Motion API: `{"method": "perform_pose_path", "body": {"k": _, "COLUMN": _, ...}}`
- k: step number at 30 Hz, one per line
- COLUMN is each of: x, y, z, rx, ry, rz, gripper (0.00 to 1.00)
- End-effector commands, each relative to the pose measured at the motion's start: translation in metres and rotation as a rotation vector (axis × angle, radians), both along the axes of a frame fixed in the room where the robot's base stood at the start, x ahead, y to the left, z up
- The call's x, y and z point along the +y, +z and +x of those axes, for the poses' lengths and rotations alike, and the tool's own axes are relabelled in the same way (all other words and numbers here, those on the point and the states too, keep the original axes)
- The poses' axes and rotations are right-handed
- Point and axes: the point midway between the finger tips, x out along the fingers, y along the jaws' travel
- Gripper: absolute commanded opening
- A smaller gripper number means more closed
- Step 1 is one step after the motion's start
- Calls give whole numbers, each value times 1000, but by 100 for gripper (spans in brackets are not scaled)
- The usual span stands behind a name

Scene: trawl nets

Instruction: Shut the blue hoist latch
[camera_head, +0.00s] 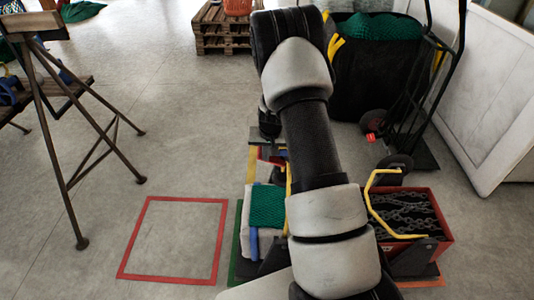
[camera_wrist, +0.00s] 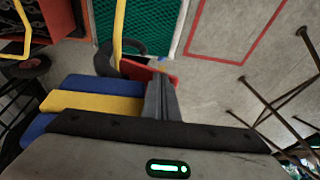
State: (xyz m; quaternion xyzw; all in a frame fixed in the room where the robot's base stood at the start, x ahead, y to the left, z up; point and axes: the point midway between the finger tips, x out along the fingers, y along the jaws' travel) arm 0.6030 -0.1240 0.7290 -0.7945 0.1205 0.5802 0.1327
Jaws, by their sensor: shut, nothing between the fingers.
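My gripper (camera_wrist: 165,85) shows in the wrist view with its dark fingers together and nothing between them. Its fingertips are at or close to a red piece (camera_wrist: 140,68) beside a dark curved part. Blue and yellow bars (camera_wrist: 95,102) lie to the left of the fingers; I cannot tell whether one blue bar is the hoist latch. In the head view my arm covers the middle of the scene and my fingers are hidden. I cannot make out the latch or whether it is open or shut.
A red crate of chains (camera_head: 436,213) stands to the right of my arm, and green netting (camera_head: 267,206) lies to the left. A red floor square (camera_head: 150,199) is empty. A trestle (camera_head: 60,140) stands left, a pallet (camera_head: 222,40) behind, and a black hand truck (camera_head: 428,100) at right.

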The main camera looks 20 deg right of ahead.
Motion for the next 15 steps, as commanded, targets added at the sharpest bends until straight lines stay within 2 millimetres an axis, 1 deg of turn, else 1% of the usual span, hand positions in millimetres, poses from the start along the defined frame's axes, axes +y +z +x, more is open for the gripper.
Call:
{"method": "perform_pose_path", "body": {"k": 8, "x": 5, "y": -3, "z": 2, "rx": 23, "ry": 4, "rz": -54, "gripper": 0}}
{"method": "perform_pose_path", "body": {"k": 15, "x": 13, "y": -11, "z": 5, "rx": 65, "ry": 9, "rz": -157, "gripper": 0}}
